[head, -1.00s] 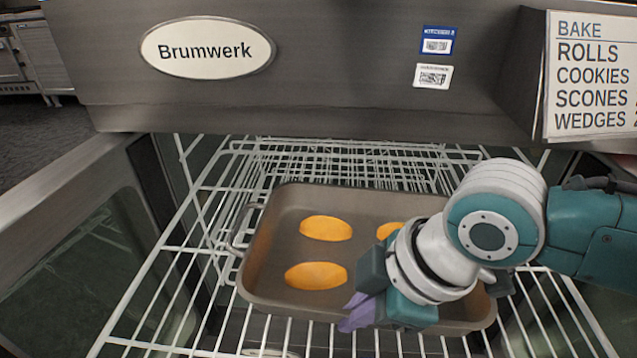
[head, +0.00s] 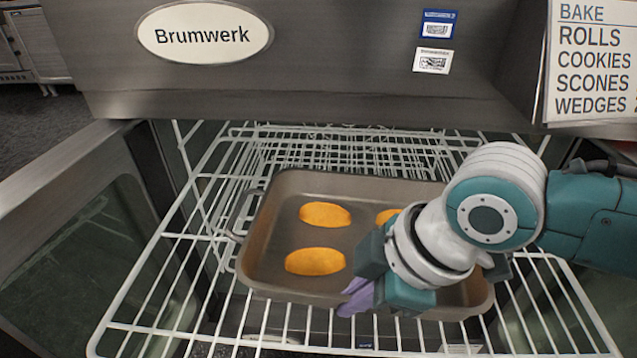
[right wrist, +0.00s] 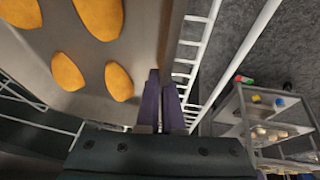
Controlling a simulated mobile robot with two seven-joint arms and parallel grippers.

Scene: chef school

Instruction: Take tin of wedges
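The tin of wedges (head: 270,240), a grey-brown rectangular baking tin, lies flat on a white wire rack under the Brumwerk panel. Two orange wedges (head: 325,214) (head: 315,262) show at its left, and a third (head: 387,215) is partly hidden by my right arm. Several wedges (right wrist: 120,82) show in the right wrist view. My right gripper (head: 357,297) is at the tin's front rim, its purple fingers (right wrist: 164,105) close together on either side of the tin's wall (right wrist: 172,40). My wrist hides the tin's right part. My left gripper is out of view.
The white wire rack (head: 180,285) extends around the tin, with a glass-panelled door (head: 80,230) open at the left. The metal panel (head: 340,60) overhangs the back. A shelf unit (right wrist: 262,125) with small items stands beyond in the right wrist view.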

